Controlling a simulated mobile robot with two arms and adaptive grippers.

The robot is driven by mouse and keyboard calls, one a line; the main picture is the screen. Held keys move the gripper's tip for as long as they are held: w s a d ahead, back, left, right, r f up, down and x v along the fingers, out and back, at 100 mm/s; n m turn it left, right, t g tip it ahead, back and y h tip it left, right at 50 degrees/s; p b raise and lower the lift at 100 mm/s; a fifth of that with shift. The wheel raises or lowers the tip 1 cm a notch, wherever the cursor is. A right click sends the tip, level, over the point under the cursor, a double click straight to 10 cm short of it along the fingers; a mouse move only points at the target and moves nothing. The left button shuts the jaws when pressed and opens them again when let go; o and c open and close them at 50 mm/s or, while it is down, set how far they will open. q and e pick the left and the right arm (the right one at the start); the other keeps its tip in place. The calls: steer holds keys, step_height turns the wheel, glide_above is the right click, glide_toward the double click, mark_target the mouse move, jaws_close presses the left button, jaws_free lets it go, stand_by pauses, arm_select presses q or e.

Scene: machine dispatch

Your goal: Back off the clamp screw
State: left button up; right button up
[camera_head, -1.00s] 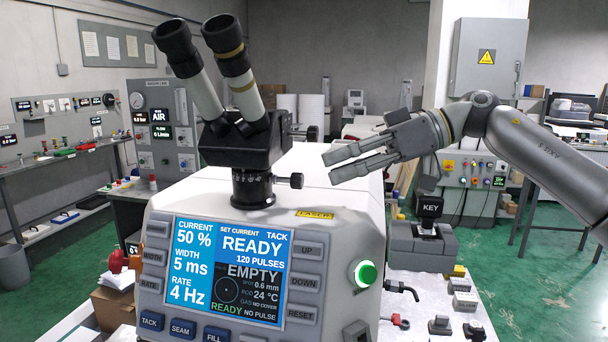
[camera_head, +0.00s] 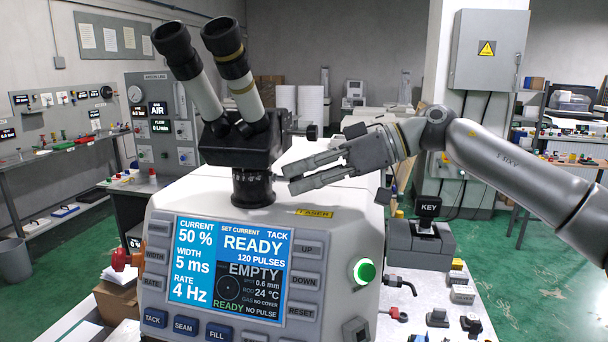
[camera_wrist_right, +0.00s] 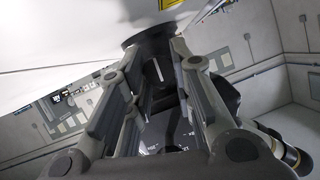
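The black microscope post (camera_head: 252,186) stands on top of the white welder housing, under the binocular head (camera_head: 240,148). In the earlier head view the clamp screw's dark knob sticks out of the right side of this post. Now my right gripper's (camera_head: 288,179) fingertips are at that spot and the knob is hidden or cannot be made out. The fingers are apart, one above the other, close to the post. The right wrist view shows the two fingers (camera_wrist_right: 155,48) spread, with the dark post beyond their tips. Contact with the screw cannot be told. My left gripper is not in view.
The welder's screen (camera_head: 228,270) reads READY and EMPTY. A lit green button (camera_head: 365,271) is on the housing's front. A grey block with a KEY label (camera_head: 428,207) and small parts stand on the bench at right. The eyepieces (camera_head: 222,37) rise above the fingers.

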jaws_close()
steer(key=shift+s+n+t+h+b, duration=0.15)
steer(key=shift+n+t+h+b, duration=0.15)
steer(key=shift+n+t+b, duration=0.65)
steer(key=shift+a+f+n+t+b, duration=0.1)
steer(key=shift+n+t+b, duration=0.25)
steer(key=shift+n+b, duration=0.55)
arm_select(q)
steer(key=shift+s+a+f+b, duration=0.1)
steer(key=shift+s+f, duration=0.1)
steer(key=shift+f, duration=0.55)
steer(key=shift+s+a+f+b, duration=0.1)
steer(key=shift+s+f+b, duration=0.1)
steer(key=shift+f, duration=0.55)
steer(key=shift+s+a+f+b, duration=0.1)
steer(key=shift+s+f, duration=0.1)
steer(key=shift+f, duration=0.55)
arm_select(e)
steer(key=shift+s+n+t, duration=0.1)
steer(key=shift+n+t, duration=0.3)
steer(key=shift+n, duration=0.05)
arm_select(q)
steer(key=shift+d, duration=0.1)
arm_select(e)
steer(key=o, duration=0.7)
jaws_free()
steer(key=shift+h, duration=0.3)
steer(key=shift+c, duration=0.2)
